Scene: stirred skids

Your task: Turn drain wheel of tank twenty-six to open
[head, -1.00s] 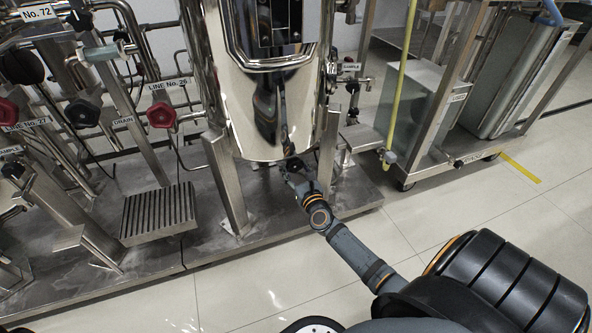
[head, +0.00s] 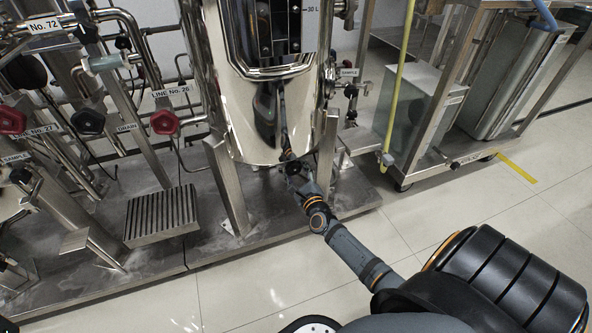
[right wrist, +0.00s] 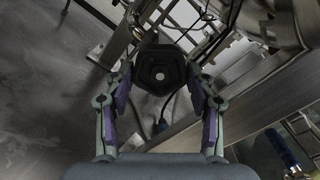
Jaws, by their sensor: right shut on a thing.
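A polished steel tank (head: 245,110) stands on legs at the middle of the head view. Under it my right gripper (head: 292,168) reaches in from the lower right. In the right wrist view a black hand wheel (right wrist: 160,70) with a pale centre sits between the two fingers of the right gripper (right wrist: 160,88), which is shut on it. In the head view the wheel is small and dark, and its turn position cannot be told. A "LINE No. 26" label (head: 170,90) and a "DRAIN" label (head: 127,127) hang left of the tank. My left gripper is not in view.
A red wheel (head: 164,122) and a black wheel (head: 88,122) stand on pipes at the left. A grated step (head: 161,215) lies on the skid. A yellow hose (head: 397,85) and a wheeled steel cart (head: 425,165) are at the right. The front floor is clear.

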